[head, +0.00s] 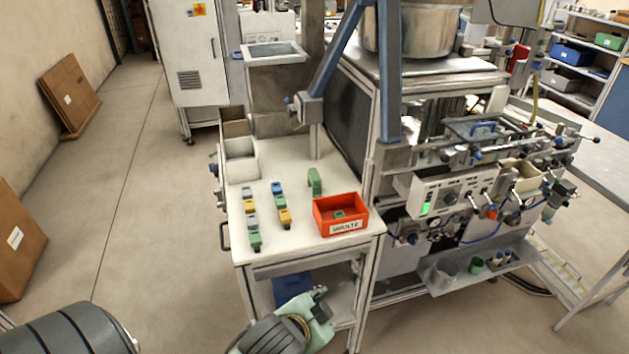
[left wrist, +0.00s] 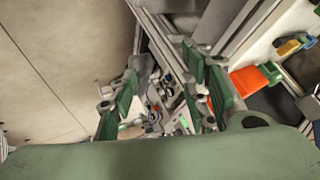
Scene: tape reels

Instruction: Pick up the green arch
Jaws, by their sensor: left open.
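The green arch (head: 315,181) stands upright on the white tabletop (head: 272,163), just behind and left of the red bin (head: 340,216). My left gripper (left wrist: 165,85) is open in the left wrist view, with green-padded fingers apart and nothing between them. In the head view, a grey and green part of my left arm shows at the bottom, low in front of the table and well short of the arch. In the left wrist view the red bin (left wrist: 256,78) is at the right; I cannot tell the arch there. My right gripper is not in view.
Two rows of small coloured blocks (head: 265,212) stand left of the arch. A small green piece (head: 340,214) lies in the red bin. A white box (head: 241,160) is at the table's back left. A blue-grey post (head: 388,75) and machine rise on the right.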

